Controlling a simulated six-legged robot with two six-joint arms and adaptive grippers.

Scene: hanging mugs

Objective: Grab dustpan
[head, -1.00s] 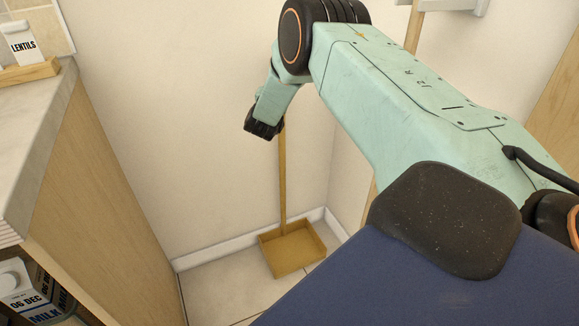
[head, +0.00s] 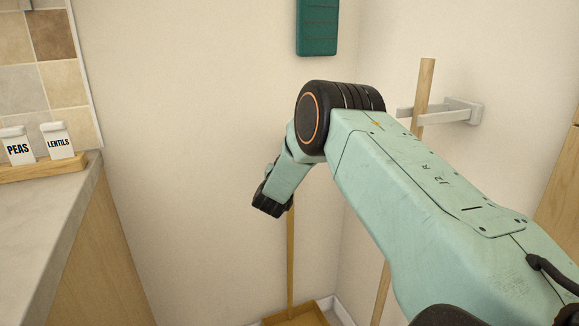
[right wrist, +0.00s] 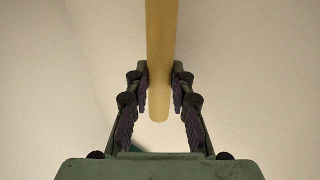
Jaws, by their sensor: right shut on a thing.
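The dustpan (head: 298,316) is a tan pan with a long upright wooden handle, low in the corner in the head view; its lower part is cut off by the frame edge. My right gripper (head: 270,208) is at the top of the handle (head: 291,255). In the right wrist view the handle (right wrist: 160,60) runs between the two fingers of the right gripper (right wrist: 160,88), which is shut on it. The left gripper is not in view.
A counter (head: 45,215) with a wooden tray (head: 40,170) of labelled jars stands at the left. Another wooden pole (head: 425,90) sits in a white wall holder (head: 460,110) at the right. A green panel (head: 317,27) hangs on the wall above.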

